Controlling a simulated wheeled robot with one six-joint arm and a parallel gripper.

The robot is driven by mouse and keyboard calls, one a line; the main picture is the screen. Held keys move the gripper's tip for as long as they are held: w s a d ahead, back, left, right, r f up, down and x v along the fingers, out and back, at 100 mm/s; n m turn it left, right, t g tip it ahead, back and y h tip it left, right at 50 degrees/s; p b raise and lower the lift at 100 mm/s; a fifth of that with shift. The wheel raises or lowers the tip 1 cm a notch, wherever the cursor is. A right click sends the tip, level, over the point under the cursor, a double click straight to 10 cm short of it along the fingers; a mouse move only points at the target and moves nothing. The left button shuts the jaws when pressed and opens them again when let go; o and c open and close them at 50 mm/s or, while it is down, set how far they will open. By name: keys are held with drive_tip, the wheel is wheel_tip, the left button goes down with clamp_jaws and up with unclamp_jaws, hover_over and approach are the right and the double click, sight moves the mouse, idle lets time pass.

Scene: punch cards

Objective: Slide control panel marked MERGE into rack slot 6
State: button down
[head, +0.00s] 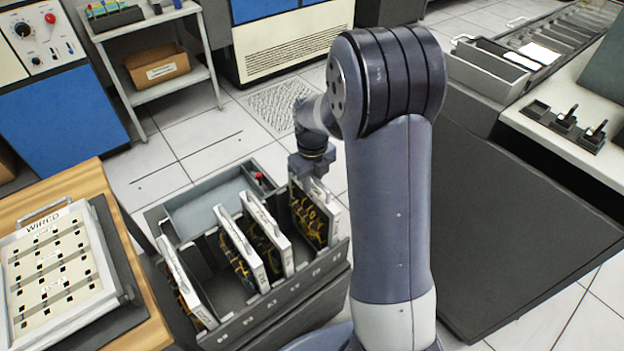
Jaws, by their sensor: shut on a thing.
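My gripper (312,182) is shut on the top edge of a white-framed control panel (311,219) with dark, yellow-wired faces. The panel is upright at the right end of the grey rack (283,299), and its lower part is behind the rack's front wall. I cannot tell whether it is seated in a slot or still just above the bottom. The lettering on it is too small to read, so MERGE cannot be confirmed. Small slot marks run along the rack's front edge, but I cannot read the numbers. My arm hides part of the rack's right side.
Several similar panels stand in the rack, one (182,285) leaning at the left and two (241,246) near the middle. A WIRED board (54,268) lies on the wooden table at left. A dark flat surface (520,230) lies right of my arm.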

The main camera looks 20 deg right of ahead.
drive_tip(key=shift+w+r, duration=0.1)
drive_tip(key=c, duration=1.5)
unclamp_jaws()
drive_tip(key=o, duration=0.3)
drive_tip(key=shift+o, duration=0.2)
wheel_tip(320, 180, up, 11)
drive_tip(key=shift+f+p, duration=0.15)
drive_tip(key=shift+p, duration=0.25)
